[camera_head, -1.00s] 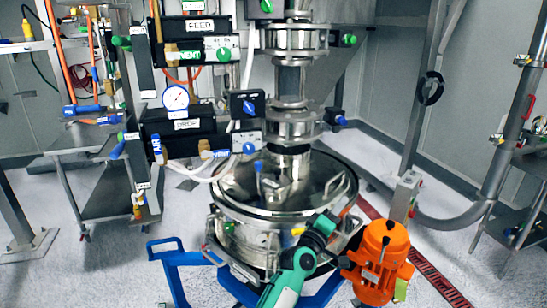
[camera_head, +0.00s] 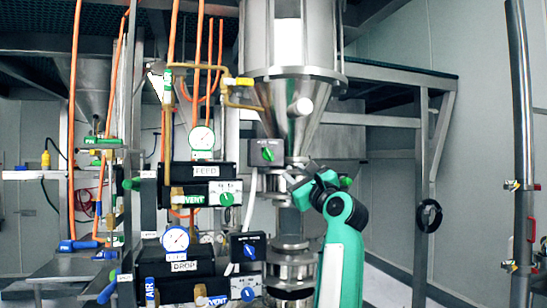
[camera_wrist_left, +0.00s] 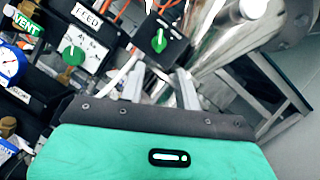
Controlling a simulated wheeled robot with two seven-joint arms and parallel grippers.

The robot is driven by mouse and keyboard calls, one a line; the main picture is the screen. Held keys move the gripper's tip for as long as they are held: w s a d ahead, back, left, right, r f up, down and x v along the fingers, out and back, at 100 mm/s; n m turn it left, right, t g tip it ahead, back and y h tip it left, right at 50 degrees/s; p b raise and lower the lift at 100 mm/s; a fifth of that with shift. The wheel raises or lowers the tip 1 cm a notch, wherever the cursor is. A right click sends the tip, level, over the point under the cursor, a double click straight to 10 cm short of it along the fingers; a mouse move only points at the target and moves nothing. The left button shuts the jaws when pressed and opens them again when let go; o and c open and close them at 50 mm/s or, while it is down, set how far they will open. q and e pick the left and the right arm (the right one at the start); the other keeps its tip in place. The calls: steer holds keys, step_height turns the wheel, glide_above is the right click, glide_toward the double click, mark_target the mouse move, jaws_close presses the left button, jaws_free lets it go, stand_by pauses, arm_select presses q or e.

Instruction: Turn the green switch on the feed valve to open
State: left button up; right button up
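A black box with a green switch (camera_head: 267,153) sits in front of the steel hopper's cone, to the right of the FEED unit. In the left wrist view this green switch (camera_wrist_left: 159,40) is just beyond the fingertips, its handle near upright. The FEED-labelled black unit (camera_head: 205,170) has a gauge and a white plate with another green knob (camera_head: 226,199), also seen in the wrist view (camera_wrist_left: 73,54). My left gripper (camera_head: 303,180) is below and right of the box. Its fingers (camera_wrist_left: 160,84) are apart and empty, not touching the switch. My right gripper is not in view.
The steel hopper (camera_head: 300,95) and the pipe under it stand close beside my left gripper. A DROP unit (camera_head: 184,267) and a box with a blue switch (camera_head: 248,251) are lower left. Orange hoses and a brass pipe (camera_head: 243,82) run above.

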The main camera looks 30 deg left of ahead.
arm_select(q)
steer(key=p, duration=0.7)
glide_toward(269, 153)
steer(key=x, duration=0.7)
steer(key=shift+d+r, duration=0.15)
steer(key=shift+r, duration=0.05)
steer(key=shift+w+a, duration=0.3)
steer(key=shift+a, duration=0.35)
jaws_close()
